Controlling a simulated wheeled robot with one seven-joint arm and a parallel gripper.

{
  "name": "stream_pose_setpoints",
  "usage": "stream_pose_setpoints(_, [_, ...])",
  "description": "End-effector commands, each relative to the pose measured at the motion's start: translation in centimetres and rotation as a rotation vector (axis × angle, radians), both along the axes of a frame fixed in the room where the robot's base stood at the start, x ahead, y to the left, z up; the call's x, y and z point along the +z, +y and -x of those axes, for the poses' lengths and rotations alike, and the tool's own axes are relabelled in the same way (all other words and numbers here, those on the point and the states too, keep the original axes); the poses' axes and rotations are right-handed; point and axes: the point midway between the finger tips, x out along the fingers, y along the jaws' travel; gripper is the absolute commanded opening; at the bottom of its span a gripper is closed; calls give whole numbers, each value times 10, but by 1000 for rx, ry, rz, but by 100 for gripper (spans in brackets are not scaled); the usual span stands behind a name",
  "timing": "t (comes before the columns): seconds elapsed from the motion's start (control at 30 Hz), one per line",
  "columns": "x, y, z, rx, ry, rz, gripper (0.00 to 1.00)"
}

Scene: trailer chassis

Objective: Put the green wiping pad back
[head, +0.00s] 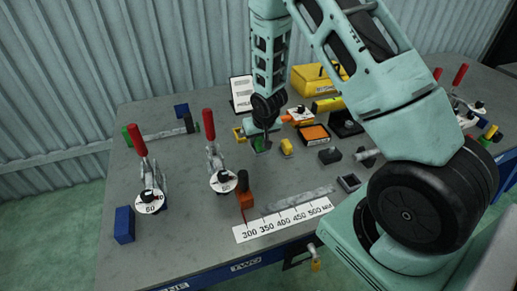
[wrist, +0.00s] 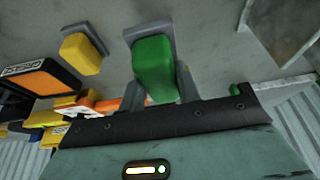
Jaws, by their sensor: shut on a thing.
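The green wiping pad (wrist: 154,70) is a green block between my gripper's fingers in the wrist view. My gripper (wrist: 163,90) is shut on it. A grey piece (wrist: 148,31) shows right behind the pad; I cannot tell whether the pad rests in it or only lines up with it. In the head view my gripper (head: 262,136) is low over the middle of the grey bench (head: 190,240), and the green pad (head: 260,146) shows just under it, partly hidden by the fingers.
A yellow block (head: 287,147) with a similar grey piece stands just right of the pad. An orange-topped black box (head: 314,134) is further right. Red-handled clamps (head: 211,150) stand to the left. A white ruler strip (head: 285,219) lies at the front edge.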

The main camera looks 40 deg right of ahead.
Motion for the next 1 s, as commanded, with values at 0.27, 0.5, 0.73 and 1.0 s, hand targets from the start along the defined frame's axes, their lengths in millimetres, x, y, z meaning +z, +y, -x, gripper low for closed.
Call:
stream_pose_setpoints(0.27, [-29, 0, 0, 2, 2, 1, 11])
stream_pose_setpoints(0.5, [-47, 0, 0, 0, -1, -1, 11])
stream_pose_setpoints(0.73, [-48, 0, 0, 0, -1, -1, 11])
stream_pose_setpoints(1.0, [-50, 0, 0, 1, -1, 0, 54])
